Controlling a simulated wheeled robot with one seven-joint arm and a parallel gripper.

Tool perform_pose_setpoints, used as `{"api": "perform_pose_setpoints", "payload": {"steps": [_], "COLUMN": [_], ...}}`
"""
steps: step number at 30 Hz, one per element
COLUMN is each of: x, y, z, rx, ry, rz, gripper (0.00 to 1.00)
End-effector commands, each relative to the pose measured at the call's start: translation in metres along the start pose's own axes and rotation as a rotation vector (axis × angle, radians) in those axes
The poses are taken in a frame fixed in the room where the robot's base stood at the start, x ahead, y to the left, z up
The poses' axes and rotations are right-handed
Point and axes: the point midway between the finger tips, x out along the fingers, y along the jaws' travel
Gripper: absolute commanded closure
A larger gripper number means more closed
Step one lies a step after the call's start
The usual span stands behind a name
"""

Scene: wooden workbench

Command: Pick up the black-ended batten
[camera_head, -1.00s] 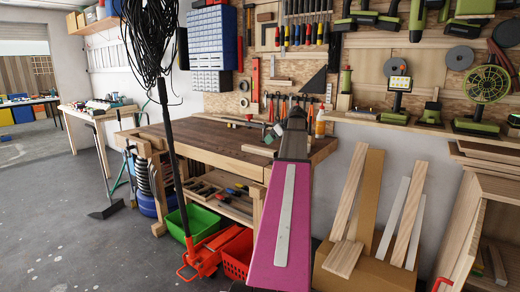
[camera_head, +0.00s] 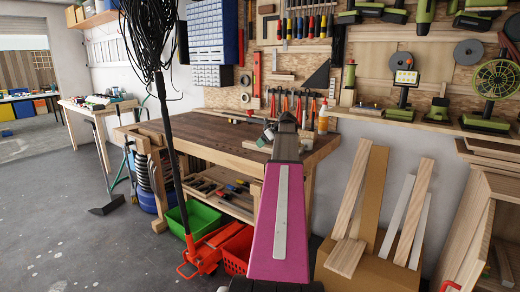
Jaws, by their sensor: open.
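I cannot make out a black-ended batten for certain. Several pale wooden battens (camera_head: 351,200) lean upright in and around a cardboard box (camera_head: 366,268) at the right, and the ends I can see are not black. A small dark, slender item (camera_head: 238,121) lies on the workbench top (camera_head: 195,134), too small to identify. My pink arm link rises from the bottom centre towards the bench and ends in a dark joint in front of it. My gripper cannot be made out beyond that joint.
A wooden cabinet (camera_head: 475,215) stands at right.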

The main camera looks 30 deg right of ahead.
Motion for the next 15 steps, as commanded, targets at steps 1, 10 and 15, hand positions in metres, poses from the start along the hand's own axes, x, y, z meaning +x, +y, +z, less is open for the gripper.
{"api": "perform_pose_setpoints", "payload": {"steps": [1,10,15], "x": [0.009,0.029,0.029], "y": [-0.001,0.0,-0.001], "z": [-0.001,0.0,0.0], "rx": [0.0,0.0,0.0], "ry": [0.0,0.0,0.0], "rz": [-0.001,0.001,0.001], "gripper": [0.3,0.3,0.53]}}
